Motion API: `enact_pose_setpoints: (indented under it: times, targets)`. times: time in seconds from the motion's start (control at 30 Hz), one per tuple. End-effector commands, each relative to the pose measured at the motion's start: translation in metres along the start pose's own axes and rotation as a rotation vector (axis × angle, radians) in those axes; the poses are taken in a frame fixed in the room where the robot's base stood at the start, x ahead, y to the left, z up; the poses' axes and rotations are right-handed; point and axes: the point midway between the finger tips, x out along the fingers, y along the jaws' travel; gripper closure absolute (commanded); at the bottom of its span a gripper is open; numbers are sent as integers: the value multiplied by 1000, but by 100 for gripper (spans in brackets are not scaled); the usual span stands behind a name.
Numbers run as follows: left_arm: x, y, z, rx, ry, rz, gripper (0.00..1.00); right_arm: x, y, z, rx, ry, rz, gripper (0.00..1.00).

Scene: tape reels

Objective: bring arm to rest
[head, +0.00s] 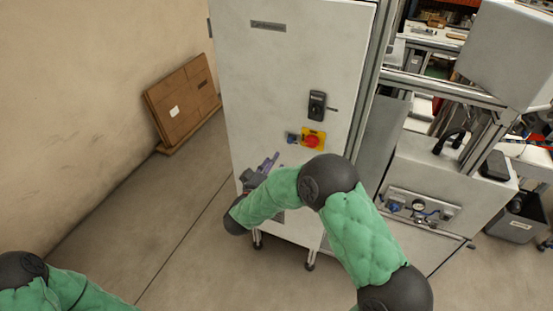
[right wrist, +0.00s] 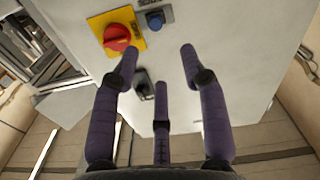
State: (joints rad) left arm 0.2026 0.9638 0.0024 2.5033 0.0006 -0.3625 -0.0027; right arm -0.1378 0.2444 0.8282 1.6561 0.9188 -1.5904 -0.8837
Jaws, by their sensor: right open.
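My right arm, in green padding with dark joints, reaches across the front of a white cabinet (head: 270,75) in the head view. My right gripper (head: 264,168) has purple fingers and is in front of the cabinet, below and left of the red knob. In the right wrist view the gripper (right wrist: 160,58) has its fingers spread apart with nothing between them. Part of my left arm shows at the bottom left of the head view; its gripper is out of view.
The cabinet carries a red knob on a yellow plate (head: 313,138), a blue button (right wrist: 155,20) and a black handle (head: 317,105). Flat cardboard (head: 182,101) leans on the left wall. Machinery with a gauge (head: 418,206) stands at right. Floor at left is clear.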

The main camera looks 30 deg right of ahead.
Motion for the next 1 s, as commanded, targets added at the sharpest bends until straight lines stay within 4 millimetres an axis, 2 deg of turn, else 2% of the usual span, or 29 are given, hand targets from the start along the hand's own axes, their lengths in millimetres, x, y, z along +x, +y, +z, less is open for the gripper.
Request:
enact_pose_setpoints:
  times: [0.5, 0.6, 0.67, 0.77, 0.87, 1.0]
  targets:
    - [0, 0, 0, 0, 0, 0, 36, -1, 0, 1, 0, -1, -1, 56]
    - [4, -1, 0, 0, 0, 0, 36, -1, -7, 12, 2, -12, -32, 56]
    - [9, -3, 0, 0, 0, 0, 36, -1, -18, 28, 6, -32, -80, 56]
    - [20, -7, -1, 0, 0, 0, 36, -6, -45, 73, 19, -97, -209, 56]
    - [34, -12, -1, 0, 0, 0, 36, -20, -75, 130, 35, -204, -366, 56]
    - [50, -18, -2, 0, 0, 0, 36, -55, -105, 210, 54, -390, -561, 56]
